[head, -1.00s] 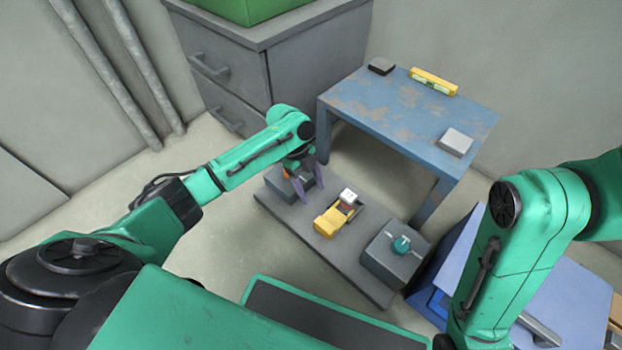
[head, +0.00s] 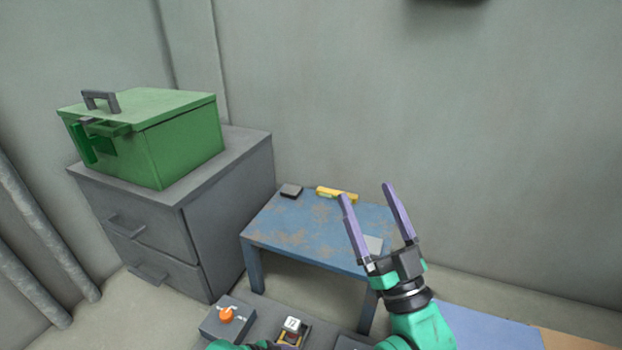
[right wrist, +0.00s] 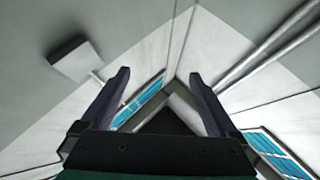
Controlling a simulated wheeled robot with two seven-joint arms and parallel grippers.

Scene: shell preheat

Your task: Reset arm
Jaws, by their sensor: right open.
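My right gripper (head: 366,191) is raised in front of the blue table in the head view. Its two purple fingers point up and are spread apart with nothing between them. In the right wrist view the fingers (right wrist: 161,78) are also apart and empty, against walls, blue windows and pipes.
A green box (head: 165,140) stands on grey drawers (head: 230,210). An orange-knobbed box (head: 226,318) and a yellow device (head: 291,333) are low in front.

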